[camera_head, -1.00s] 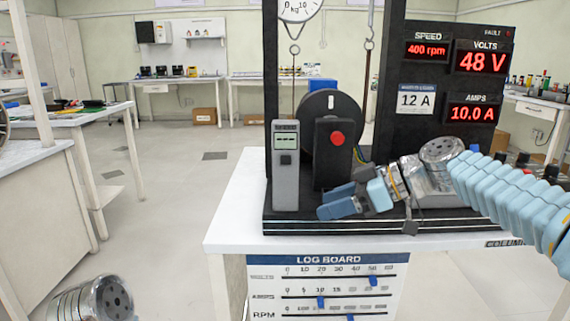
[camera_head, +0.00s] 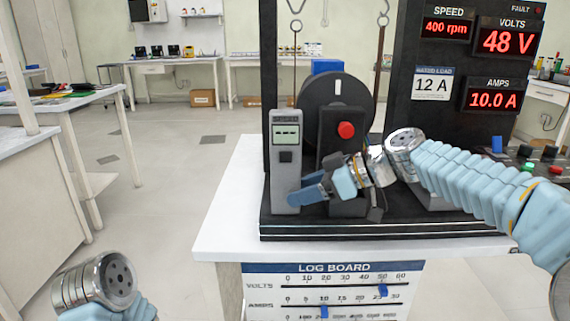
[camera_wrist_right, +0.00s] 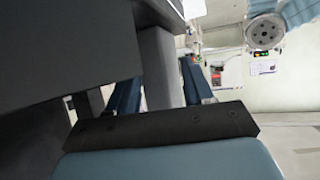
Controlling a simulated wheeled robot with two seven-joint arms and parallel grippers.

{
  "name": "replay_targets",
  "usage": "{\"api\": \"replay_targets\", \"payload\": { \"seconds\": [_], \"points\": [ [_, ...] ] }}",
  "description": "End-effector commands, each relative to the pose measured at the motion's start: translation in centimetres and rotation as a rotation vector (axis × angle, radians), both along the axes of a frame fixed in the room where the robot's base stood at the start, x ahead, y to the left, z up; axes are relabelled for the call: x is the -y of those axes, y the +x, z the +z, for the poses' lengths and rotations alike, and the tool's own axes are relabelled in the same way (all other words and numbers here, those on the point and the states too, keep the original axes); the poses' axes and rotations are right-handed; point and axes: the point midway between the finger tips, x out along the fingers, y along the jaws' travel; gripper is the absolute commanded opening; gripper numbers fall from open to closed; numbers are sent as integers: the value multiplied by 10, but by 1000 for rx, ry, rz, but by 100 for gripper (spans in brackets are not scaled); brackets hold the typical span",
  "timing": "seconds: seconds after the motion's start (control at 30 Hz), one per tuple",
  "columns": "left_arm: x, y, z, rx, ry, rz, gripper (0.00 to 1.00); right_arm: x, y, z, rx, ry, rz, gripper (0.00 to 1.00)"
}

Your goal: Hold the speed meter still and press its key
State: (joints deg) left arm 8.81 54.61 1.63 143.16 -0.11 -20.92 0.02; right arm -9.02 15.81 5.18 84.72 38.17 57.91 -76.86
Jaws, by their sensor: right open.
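The speed meter (camera_head: 285,190) is a grey upright handheld device with a green display, standing on the rig's dark base at its left end. Its key (camera_head: 286,156) is the dark square below the display, uncovered in the head view. My right gripper (camera_head: 299,189) is open at the meter's lower right edge, and the nearer blue finger overlaps that edge. In the right wrist view a grey upright surface shows between the fingers (camera_wrist_right: 160,90). I cannot tell whether either finger touches the meter. My left gripper is out of view; only part of the left arm shows at lower left.
A black post with a red button (camera_head: 346,130) stands right of the meter, before a dark wheel (camera_head: 322,88). Hanging hooks and the readout panel (camera_head: 470,60) rise behind. The white bench top (camera_head: 228,215) is clear to the left. A log board (camera_head: 330,268) hangs in front.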

Motion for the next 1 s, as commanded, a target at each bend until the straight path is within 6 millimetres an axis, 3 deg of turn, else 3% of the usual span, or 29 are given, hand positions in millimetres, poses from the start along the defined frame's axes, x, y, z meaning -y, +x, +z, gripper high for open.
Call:
{"api": "replay_targets", "payload": {
  "seconds": [0.03,0.23,0.63,0.83,0.9,1.0],
  "points": [
    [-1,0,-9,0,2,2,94,-7,2,-9,1,0,2,51],
    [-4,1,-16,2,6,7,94,-23,7,-16,2,0,1,51],
    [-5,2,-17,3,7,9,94,-29,9,-17,1,0,0,51],
    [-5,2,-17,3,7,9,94,-29,9,-17,2,1,0,23],
    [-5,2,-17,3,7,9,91,-28,9,-17,2,1,0,23],
    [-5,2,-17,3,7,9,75,-28,9,-17,1,0,0,23]
  ]
}}
